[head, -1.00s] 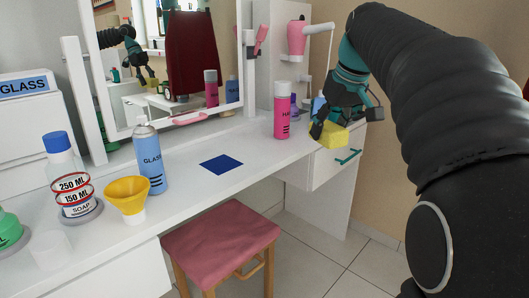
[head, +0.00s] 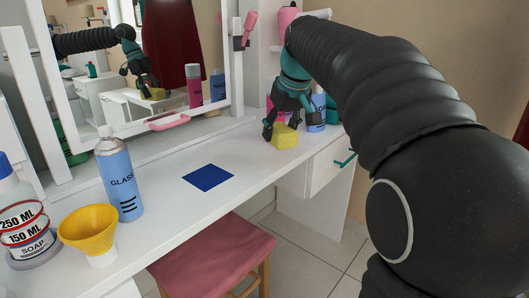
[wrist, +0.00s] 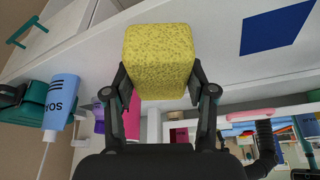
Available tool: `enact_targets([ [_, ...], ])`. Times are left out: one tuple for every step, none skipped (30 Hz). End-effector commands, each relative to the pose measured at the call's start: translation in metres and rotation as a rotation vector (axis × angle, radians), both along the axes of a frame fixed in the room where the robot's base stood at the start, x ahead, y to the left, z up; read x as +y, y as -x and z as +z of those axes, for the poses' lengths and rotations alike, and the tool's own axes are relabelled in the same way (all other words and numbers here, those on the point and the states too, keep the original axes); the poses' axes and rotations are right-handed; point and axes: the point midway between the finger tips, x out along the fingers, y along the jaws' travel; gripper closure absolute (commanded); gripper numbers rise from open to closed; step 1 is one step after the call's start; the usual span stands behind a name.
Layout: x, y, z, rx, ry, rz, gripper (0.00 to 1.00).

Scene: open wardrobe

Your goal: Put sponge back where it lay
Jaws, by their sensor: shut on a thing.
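The yellow sponge (head: 284,136) is held in my gripper (head: 283,124) over the right part of the white dressing table (head: 225,150). In the wrist view the sponge (wrist: 158,60) sits between the two dark fingers of my gripper (wrist: 160,85), which are shut on it. I cannot tell whether its underside touches the tabletop. A dark blue square (head: 208,177) lies flat on the table, to the left of the sponge, and also shows in the wrist view (wrist: 275,28).
A blue bottle (head: 317,112) stands close to the right of my gripper, and a pink can is mostly hidden behind it. The mirror (head: 150,70) rises behind. The table between is clear.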

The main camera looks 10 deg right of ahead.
Motion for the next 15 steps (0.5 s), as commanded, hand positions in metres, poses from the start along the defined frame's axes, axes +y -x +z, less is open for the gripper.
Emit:
enact_targets([
  [0.009,-0.006,-0.007,0.002,0.000,0.004,0.77],
  [0.013,-0.009,-0.010,0.001,0.001,0.004,0.77],
  [0.019,-0.012,-0.014,0.002,0.001,0.003,0.77],
  [0.021,-0.014,-0.016,0.002,0.001,0.002,0.77],
  [0.024,-0.017,-0.018,0.001,0.001,0.001,0.77],
  [0.027,-0.019,-0.020,0.000,0.001,0.000,0.77],
  [0.029,-0.020,-0.022,0.000,0.001,-0.001,0.77],
  [0.031,-0.021,-0.023,0.000,0.001,-0.001,0.77],
  [0.032,-0.022,-0.024,0.000,0.000,-0.002,0.77],
  [0.032,-0.023,-0.024,0.000,0.000,-0.003,0.77],
  [0.032,-0.023,-0.025,0.000,0.001,-0.004,0.77],
  [0.032,-0.023,-0.028,0.000,0.000,-0.004,0.77],
  [0.032,-0.023,-0.030,0.000,0.000,-0.004,0.77],
  [0.032,-0.023,-0.033,0.000,0.000,-0.004,0.77],
  [0.032,-0.023,-0.038,0.001,0.000,-0.005,0.77],
])
